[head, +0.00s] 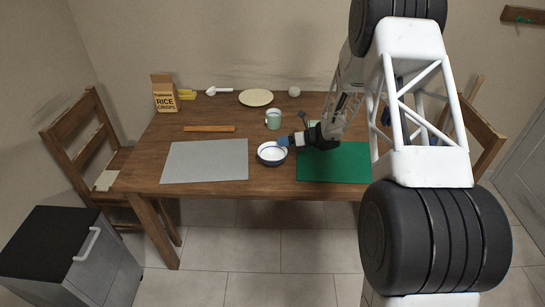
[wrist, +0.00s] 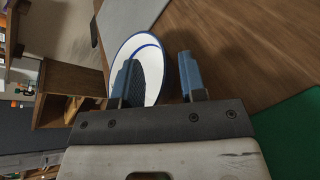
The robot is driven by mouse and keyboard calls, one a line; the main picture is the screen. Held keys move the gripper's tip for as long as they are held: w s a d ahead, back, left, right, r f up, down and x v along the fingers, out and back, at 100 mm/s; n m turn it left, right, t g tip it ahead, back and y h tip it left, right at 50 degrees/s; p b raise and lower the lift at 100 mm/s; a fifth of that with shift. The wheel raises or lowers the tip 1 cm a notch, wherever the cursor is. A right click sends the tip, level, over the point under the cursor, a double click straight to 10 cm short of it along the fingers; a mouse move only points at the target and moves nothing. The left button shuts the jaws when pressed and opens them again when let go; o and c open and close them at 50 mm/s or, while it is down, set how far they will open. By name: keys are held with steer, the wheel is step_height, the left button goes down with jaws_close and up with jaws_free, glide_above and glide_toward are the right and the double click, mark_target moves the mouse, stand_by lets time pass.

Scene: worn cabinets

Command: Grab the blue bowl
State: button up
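The bowl (head: 272,154), white inside with a blue band and dark blue outside, stands upright on the table between the grey mat and the green mat. My gripper (head: 283,141) reaches in from the right, its blue fingertips at the bowl's far right rim. In the wrist view, my gripper (wrist: 159,60) is open and empty. The left finger overlaps the inside of the bowl (wrist: 150,62), and the right finger is beyond its right edge. The near rim lies across the gap between them. Contact with the rim cannot be told.
The wooden table (head: 215,204) holds a grey mat (head: 207,161), a green mat (head: 340,168), a mint mug (head: 273,119) behind the bowl, a cream plate (head: 256,97), a wooden strip (head: 209,129) and a rice crisps box (head: 165,94). Chairs stand at both ends.

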steer(key=shift+x, duration=1.05)
steer(key=shift+c, duration=0.4)
jaws_close()
